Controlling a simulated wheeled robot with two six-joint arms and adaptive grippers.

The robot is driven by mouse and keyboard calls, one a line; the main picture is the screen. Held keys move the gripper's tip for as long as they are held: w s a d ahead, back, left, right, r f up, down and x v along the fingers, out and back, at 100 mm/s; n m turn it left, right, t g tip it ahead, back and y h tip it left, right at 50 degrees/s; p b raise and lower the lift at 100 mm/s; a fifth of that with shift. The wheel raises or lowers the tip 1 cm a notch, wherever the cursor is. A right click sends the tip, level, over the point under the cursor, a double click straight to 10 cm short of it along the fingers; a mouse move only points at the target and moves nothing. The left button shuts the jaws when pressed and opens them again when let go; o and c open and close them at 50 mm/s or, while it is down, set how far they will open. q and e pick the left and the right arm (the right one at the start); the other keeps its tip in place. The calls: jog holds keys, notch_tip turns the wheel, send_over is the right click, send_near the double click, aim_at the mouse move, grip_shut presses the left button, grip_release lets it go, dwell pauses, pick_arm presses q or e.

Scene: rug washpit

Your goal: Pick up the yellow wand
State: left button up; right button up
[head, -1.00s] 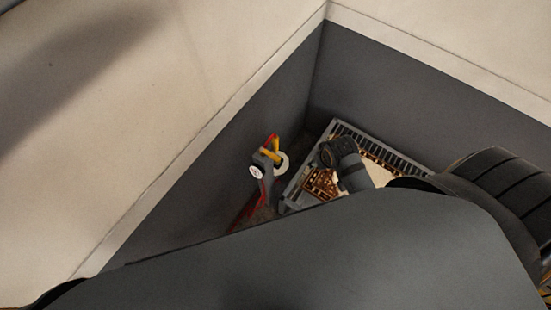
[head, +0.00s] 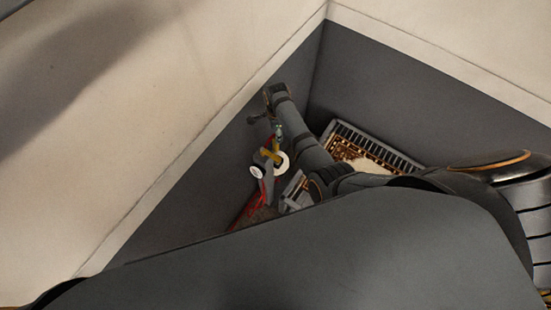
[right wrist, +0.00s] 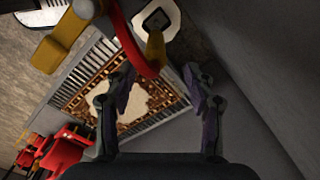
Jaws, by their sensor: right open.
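A yellow piece (head: 268,156), which I take to be the wand, shows in the head view beside a white disc (head: 283,163) and above a red hose-like part (head: 262,190). In the right wrist view a yellow bar (right wrist: 155,50) extends from a white plate, with a curved red part beside it; a second yellow piece (right wrist: 58,45) is at upper left. I cannot tell which piece is the wand's body. My right gripper (right wrist: 160,88) is open and empty, its fingers below the yellow bar in that picture. My left gripper is out of view.
A patterned rug (head: 350,150) lies on a slatted grate (head: 375,138) in the pit. Dark pit walls (head: 400,85) meet in a corner close to my right arm. Red equipment (right wrist: 68,150) stands at lower left in the wrist view.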

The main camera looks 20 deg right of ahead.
aim_at(274, 138)
jog(key=shift+w+a+m, duration=0.25)
jog(key=shift+a+m, duration=0.15)
jog(key=shift+a, duration=0.05)
jog(key=shift+s+f+b, duration=0.1)
jog(key=shift+f+b, duration=0.35)
notch_tip(274, 138, down, 5)
jog(key=b, duration=0.4)
jog(key=shift+r+b, duration=0.15)
jog(key=shift+b, duration=0.25)
jog(key=shift+s+d+f+b, duration=0.1)
jog(key=shift+d+f+b, duration=0.05)
jog(key=shift+f+b, duration=0.2)
jog(key=f+b, duration=0.4)
jog(key=shift+s+d+f+b, duration=0.15)
jog(key=shift+s+f+b, duration=0.15)
jog(key=shift+s+b, duration=0.05)
jog(key=shift+r, duration=0.15)
grip_shut()
jog(key=shift+r, duration=0.1)
